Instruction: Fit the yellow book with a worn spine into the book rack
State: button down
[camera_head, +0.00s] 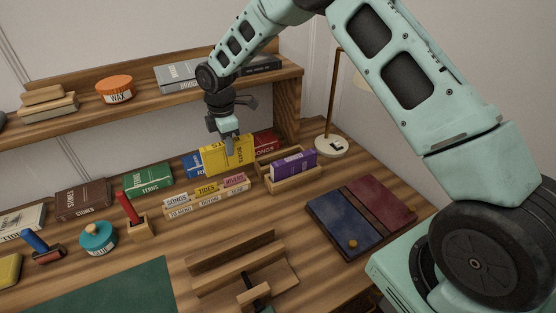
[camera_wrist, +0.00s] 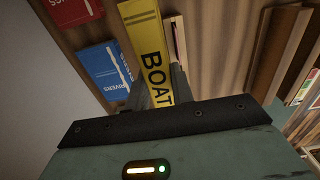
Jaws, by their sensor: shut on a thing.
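The yellow book (camera_head: 212,160) is upright, left of the book rack, with dark lettering; it also shows in the wrist view (camera_wrist: 140,35), where its spine reads "BOAT". My gripper (camera_head: 229,152) is shut on the book from above, its fingers over the cover; in the wrist view its jaws (camera_wrist: 158,92) reach onto the book. I cannot tell whether the book's lower edge touches the desk, as small books hide it. The wooden book rack (camera_head: 296,184) holds a purple book (camera_head: 294,163), with a narrow space visible beside it.
A blue book (camera_head: 193,165) and a red book (camera_head: 266,144) lie behind the yellow book. A lamp base (camera_head: 332,146) stands right of the rack; a shelf (camera_head: 160,92) is above and behind.

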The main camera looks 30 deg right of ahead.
jog(key=shift+w+d+r, duration=0.1)
jog(key=shift+d+r, duration=0.05)
jog(key=shift+d, duration=0.3)
jog(key=d+p, duration=0.6)
jog(key=d, duration=1.1)
jog(key=shift+w+f+p, duration=0.2)
jog(key=shift+f+p, duration=0.8)
jog(key=shift+f, duration=2.6)
jog(key=shift+f, duration=0.1)
jog(key=c, duration=1.2)
grip_release()
